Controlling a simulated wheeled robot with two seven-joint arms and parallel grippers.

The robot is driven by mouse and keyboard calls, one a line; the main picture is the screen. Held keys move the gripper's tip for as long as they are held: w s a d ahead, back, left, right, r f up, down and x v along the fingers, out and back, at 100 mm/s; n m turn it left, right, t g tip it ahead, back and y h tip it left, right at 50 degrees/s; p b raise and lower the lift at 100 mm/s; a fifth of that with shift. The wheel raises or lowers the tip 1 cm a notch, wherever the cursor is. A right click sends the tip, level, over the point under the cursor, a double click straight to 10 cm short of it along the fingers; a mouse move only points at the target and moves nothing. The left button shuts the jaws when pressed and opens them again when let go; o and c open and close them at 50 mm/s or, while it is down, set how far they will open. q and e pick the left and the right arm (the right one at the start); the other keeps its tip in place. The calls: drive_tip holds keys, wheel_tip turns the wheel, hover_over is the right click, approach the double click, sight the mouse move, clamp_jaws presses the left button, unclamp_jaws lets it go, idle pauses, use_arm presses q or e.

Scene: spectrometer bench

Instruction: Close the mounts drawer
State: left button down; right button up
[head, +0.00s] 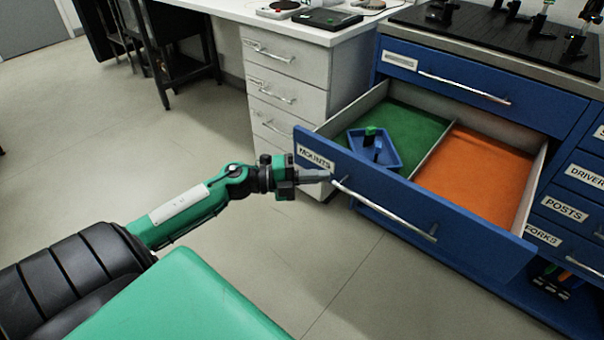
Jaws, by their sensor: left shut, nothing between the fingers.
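The mounts drawer (470,232) is pulled well out of the blue cabinet. Its front carries a "MOUNTS" label (315,157) at the left and a long silver bar handle (385,208). Inside, a green-lined compartment (412,122) lies to the left and an orange-lined one (470,175) to the right. A small blue tray (362,150) with a green and a dark item sits in the green compartment. My left gripper (325,175) is shut and empty, its tips at the drawer front just below the label, near the handle's left end. Whether they touch is unclear. My right gripper is not in view.
A white drawer unit (285,80) stands left of the blue cabinet, its drawers shut. Another blue drawer (480,88) above is shut. A black breadboard (500,35) with optical posts lies on the bench top. The floor (120,140) to the left is clear.

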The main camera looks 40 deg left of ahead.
use_arm(q)
drive_tip(key=shift+x, duration=1.1)
